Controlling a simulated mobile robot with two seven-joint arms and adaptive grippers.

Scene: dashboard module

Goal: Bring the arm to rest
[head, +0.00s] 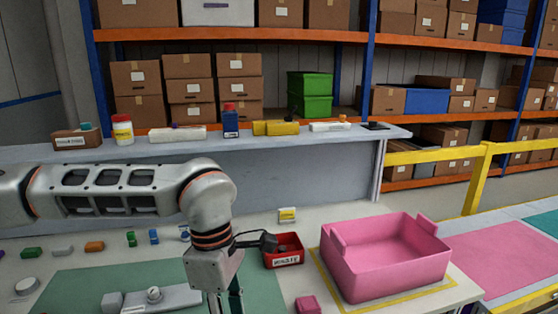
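My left arm reaches in from the left across the workbench, with its forearm level and its wrist pointing down. My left gripper (228,302) hangs over the right part of the green mat (75,285). Its fingers are cut off by the bottom edge, so their opening does not show. My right gripper is not in view. A grey module (150,298) with a round knob lies on the mat, left of my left gripper.
A red labelled bin (285,257) with a dark item at its left edge stands close right of my wrist. A pink tote (388,262) stands farther right inside a yellow outline. Small coloured parts (95,247) line the mat's back. A raised shelf (290,146) spans behind.

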